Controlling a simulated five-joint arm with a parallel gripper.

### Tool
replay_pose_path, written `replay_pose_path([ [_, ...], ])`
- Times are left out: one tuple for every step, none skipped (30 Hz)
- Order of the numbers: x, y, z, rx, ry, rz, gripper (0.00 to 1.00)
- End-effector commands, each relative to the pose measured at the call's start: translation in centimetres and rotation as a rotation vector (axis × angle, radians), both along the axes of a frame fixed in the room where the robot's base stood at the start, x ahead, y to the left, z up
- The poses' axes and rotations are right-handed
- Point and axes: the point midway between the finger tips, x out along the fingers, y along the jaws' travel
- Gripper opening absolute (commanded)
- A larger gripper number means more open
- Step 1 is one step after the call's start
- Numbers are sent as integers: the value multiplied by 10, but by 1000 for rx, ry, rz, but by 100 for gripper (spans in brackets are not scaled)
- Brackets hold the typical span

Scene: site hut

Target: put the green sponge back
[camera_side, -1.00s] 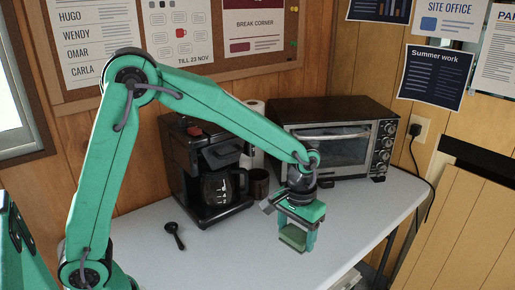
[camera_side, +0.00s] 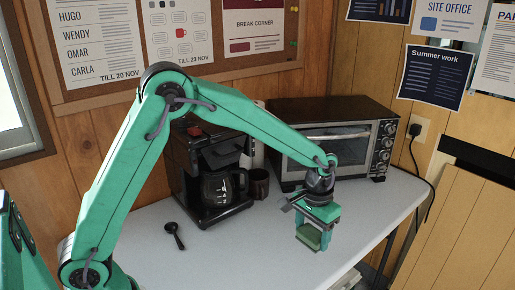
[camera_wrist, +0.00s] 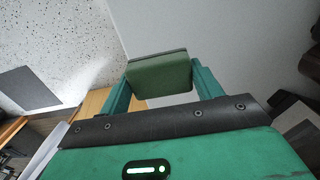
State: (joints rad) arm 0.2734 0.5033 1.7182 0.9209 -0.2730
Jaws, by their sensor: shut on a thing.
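The green sponge (camera_side: 309,236) is a small block between the fingers of my gripper (camera_side: 312,234) in the side view. My gripper is shut on it and points downward over the right front part of the table. The sponge seems to be held above the tabletop, but the exact gap cannot be told. In the wrist view the sponge (camera_wrist: 159,76) sits between the two green fingers of my gripper (camera_wrist: 160,82), and a darker layer shows along its upper edge.
A toaster oven (camera_side: 335,148) stands at the back right, behind my gripper. A coffee maker (camera_side: 207,170) with a glass jug stands left of it, with a dark mug (camera_side: 259,184) alongside. A black scoop (camera_side: 175,234) lies at the left. The front middle of the table (camera_side: 230,255) is clear.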

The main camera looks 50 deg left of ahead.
Motion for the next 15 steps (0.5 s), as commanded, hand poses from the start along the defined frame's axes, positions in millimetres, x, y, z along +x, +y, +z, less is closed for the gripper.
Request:
replay_pose_path([
  [6,7,-6,0,2,5,43],
  [9,11,-9,0,1,4,43],
  [13,16,-13,0,1,4,43],
  [16,20,-16,0,1,5,43],
  [19,24,-19,0,1,4,43],
  [23,29,-23,0,1,4,43],
  [26,32,-25,0,1,4,43],
  [29,36,-28,0,1,4,43],
  [32,40,-31,0,2,3,43],
  [35,43,-33,0,0,3,43],
  [37,45,-35,0,0,3,43],
  [39,48,-38,0,1,3,43],
  [41,50,-39,0,0,2,43],
  [42,51,-40,0,0,1,43],
  [43,53,-41,0,-1,1,43],
])
